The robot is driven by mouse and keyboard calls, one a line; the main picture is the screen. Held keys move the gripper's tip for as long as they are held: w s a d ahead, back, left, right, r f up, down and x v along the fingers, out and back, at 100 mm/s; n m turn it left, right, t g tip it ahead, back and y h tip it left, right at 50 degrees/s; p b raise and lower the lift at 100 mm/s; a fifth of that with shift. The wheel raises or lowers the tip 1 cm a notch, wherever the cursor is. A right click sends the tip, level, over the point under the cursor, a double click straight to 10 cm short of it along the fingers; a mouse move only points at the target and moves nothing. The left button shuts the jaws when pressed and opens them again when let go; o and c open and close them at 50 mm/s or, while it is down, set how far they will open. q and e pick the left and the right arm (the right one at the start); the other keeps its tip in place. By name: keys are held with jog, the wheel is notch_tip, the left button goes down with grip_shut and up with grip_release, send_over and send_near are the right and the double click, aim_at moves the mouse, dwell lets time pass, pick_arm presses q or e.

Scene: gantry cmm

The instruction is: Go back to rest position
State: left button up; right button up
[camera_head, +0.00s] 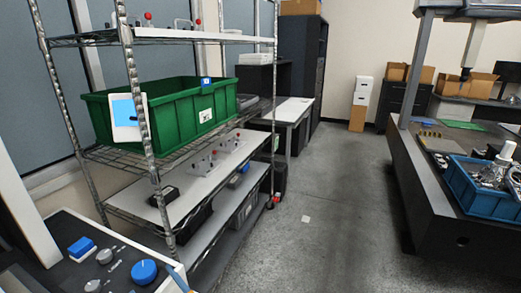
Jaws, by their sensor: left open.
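My left gripper (14,281) shows only as a dark, cut-off shape in the bottom left corner of the head view. It is open, and I see nothing held in it; its fingertips are hard to make out. It is beside the dark control panel (62,262) with a blue knob and several grey knobs. My right gripper is outside the view.
A wire shelf rack (133,66) with a green bin (165,112) stands ahead on the left. A dark machine table (450,225) with a blue bin (470,190) stands at the right. The grey floor (325,225) between them is open, with a small white patch.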

pick_arm(q)
jog(key=w+d+r+m+t+h, duration=0.2)
jog(key=d+r+m+t+h, duration=0.2)
jog(key=d+m+t+h, duration=0.55)
jog(key=s+d+f+m+g+h, duration=0.5)
jog(key=s+d+f+g+h, duration=0.25)
jog(key=g+h, duration=0.25)
jog(key=s+a+f+n+g+y, duration=0.1)
jog(key=s+a+f+g+y, duration=0.3)
jog(key=s, duration=0.4)
jog(key=s+a+f+n+g+y, duration=0.1)
jog(key=s+a+f+g, duration=0.3)
jog(key=s, duration=0.4)
notch_tip(320, 180, down, 10)
jog(key=s+a+f+g, duration=0.1)
jog(key=a+g, duration=0.1)
jog(key=s+a+f+g, duration=0.1)
jog(key=s+f, duration=1.3)
jog(key=shift+a+f+y, duration=0.35)
jog(key=shift+a+f, duration=0.05)
